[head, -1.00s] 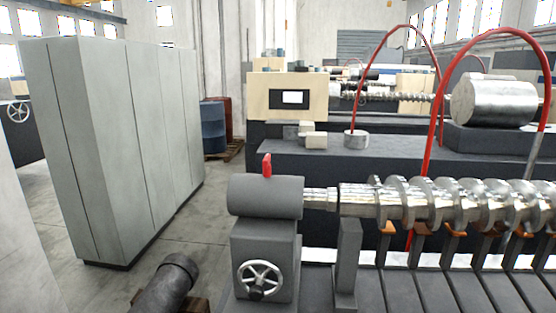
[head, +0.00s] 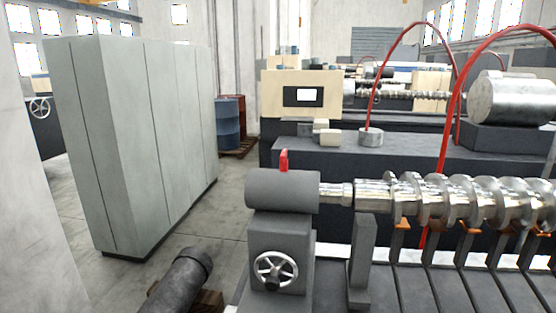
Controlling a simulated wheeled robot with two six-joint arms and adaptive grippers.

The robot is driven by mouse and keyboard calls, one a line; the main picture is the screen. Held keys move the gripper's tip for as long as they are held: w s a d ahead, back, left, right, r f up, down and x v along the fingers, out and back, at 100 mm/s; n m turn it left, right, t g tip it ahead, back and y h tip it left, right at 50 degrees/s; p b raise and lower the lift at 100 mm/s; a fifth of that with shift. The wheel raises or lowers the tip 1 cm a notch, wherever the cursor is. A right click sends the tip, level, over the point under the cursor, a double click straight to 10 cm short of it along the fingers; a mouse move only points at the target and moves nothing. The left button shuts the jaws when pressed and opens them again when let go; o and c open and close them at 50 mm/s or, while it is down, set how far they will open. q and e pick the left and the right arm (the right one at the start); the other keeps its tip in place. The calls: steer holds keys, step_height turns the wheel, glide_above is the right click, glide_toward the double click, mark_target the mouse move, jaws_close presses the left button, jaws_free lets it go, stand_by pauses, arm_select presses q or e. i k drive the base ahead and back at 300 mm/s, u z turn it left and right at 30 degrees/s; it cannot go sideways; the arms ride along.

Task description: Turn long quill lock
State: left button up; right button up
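The quill lock appears to be the small red lever (head: 284,160) standing upright on top of the grey cylindrical tailstock head (head: 282,189). A silver spoked handwheel (head: 275,270) is on the front of the tailstock body. The quill (head: 336,195) comes out of the head to the right and meets the shiny crankshaft (head: 460,203). Neither of my grippers is in the head view, and nothing touches the lever.
A tall grey cabinet (head: 135,145) stands at the left. A dark cylinder (head: 180,280) lies on a wooden block at the lower front. Blue and red barrels (head: 228,123) stand on a pallet behind. Open floor lies between cabinet and machine. Red hoses (head: 444,150) arch over the right side.

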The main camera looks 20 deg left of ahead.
mark_target(283, 162)
steer(key=k, duration=1.5)
steer(key=u, duration=0.65)
steer(key=i, duration=1.85)
steer(key=z, duration=1.55)
steer(key=i, duration=0.25)
steer(key=u, duration=0.1)
